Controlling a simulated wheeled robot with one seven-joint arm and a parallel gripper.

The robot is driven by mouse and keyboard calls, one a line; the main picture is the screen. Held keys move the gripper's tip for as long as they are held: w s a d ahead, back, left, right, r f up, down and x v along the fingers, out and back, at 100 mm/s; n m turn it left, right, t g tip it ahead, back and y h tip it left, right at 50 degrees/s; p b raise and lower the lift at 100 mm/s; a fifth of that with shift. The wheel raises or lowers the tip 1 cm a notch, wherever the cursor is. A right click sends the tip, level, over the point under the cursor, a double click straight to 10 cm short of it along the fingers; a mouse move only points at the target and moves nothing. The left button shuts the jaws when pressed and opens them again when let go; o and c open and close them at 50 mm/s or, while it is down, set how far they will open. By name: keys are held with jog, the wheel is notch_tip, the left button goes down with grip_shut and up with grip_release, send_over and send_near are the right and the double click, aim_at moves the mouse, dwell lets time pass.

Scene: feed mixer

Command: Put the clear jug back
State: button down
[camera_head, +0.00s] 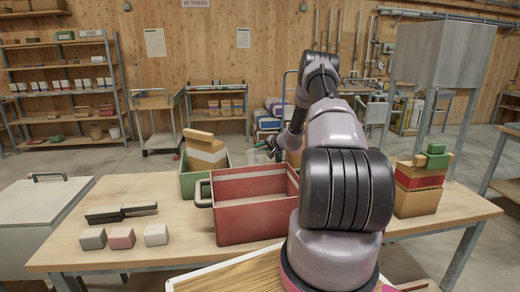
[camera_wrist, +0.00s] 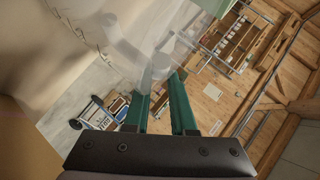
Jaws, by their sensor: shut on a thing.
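The clear jug shows as a see-through shape in the wrist view (camera_wrist: 150,52), just beyond and between my fingertips. My gripper (camera_wrist: 163,76) has two green fingers, closed on part of the jug; which part is hard to tell. In the head view my gripper (camera_head: 271,144) is small and partly hidden by my arm. It is held up behind the red bin, near the green bin.
A red bin (camera_head: 250,212) with a handle stands on the wooden table (camera_head: 180,190). A green bin (camera_head: 188,182) with cardboard boxes is behind it. Small blocks (camera_head: 122,238) lie at left, and stacked boxes (camera_head: 417,202) stand at right. Shelves and a trolley (camera_head: 158,118) are farther back.

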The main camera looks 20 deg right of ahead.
jog(key=c, duration=0.7)
grip_release()
jog(key=shift+o, duration=0.2)
